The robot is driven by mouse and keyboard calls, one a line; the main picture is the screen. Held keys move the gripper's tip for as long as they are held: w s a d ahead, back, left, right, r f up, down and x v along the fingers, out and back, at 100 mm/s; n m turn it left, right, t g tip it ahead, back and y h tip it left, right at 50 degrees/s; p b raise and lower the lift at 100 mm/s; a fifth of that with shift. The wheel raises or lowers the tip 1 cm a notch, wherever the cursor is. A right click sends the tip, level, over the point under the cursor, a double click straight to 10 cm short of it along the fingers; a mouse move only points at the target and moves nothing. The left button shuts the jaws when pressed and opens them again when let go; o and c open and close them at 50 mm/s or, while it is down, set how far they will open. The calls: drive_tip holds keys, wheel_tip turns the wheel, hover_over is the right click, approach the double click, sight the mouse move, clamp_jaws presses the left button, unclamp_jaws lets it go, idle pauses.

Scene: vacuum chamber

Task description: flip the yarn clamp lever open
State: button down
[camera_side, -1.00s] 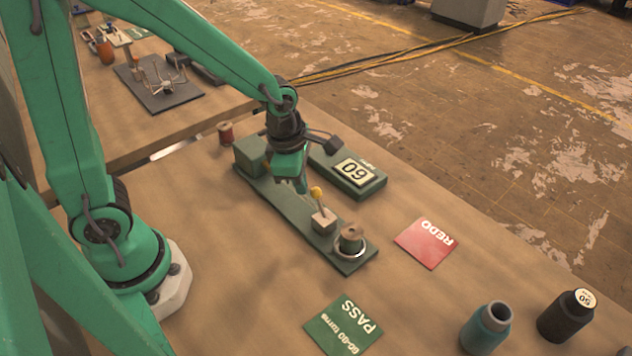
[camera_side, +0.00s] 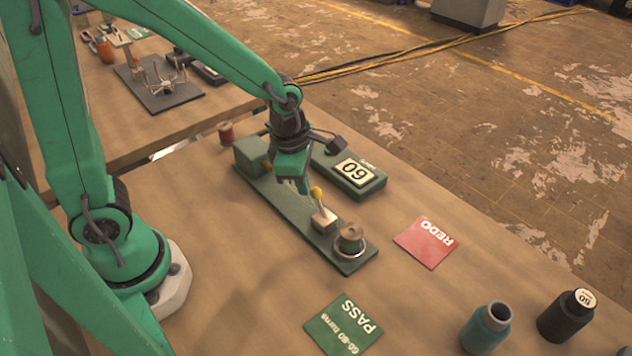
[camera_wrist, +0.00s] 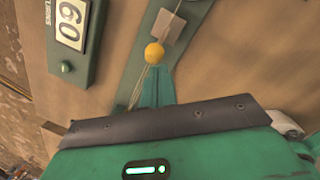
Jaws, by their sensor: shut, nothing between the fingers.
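The yarn clamp is a small pale block (camera_side: 324,224) on a long green base (camera_side: 290,215). Its lever ends in a yellow ball knob (camera_side: 316,192) and leans up from the block toward my gripper. In the wrist view the knob (camera_wrist: 154,53) sits right at the tips of my fingers, with the clamp block (camera_wrist: 167,26) just beyond it. My gripper (camera_side: 305,190) is shut and empty, pointing down beside the knob. I cannot tell for certain whether the fingertips touch it. A pale yarn strand (camera_wrist: 139,85) runs along the base.
The table between is clear.

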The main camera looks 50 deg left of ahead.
drive_tip(key=shift+d+r, duration=0.1)
drive_tip(key=shift+d, duration=0.2)
drive_tip(key=shift+d+r, duration=0.2)
drive_tip(key=shift+d, duration=0.8)
drive_tip(key=shift+d+r, duration=0.2)
drive_tip(key=shift+d, duration=0.75)
drive_tip(key=shift+a, duration=0.1)
drive_tip(key=shift+r, duration=0.2)
drive_tip(key=shift+r, duration=0.6)
drive_tip(key=shift+r, duration=0.1)
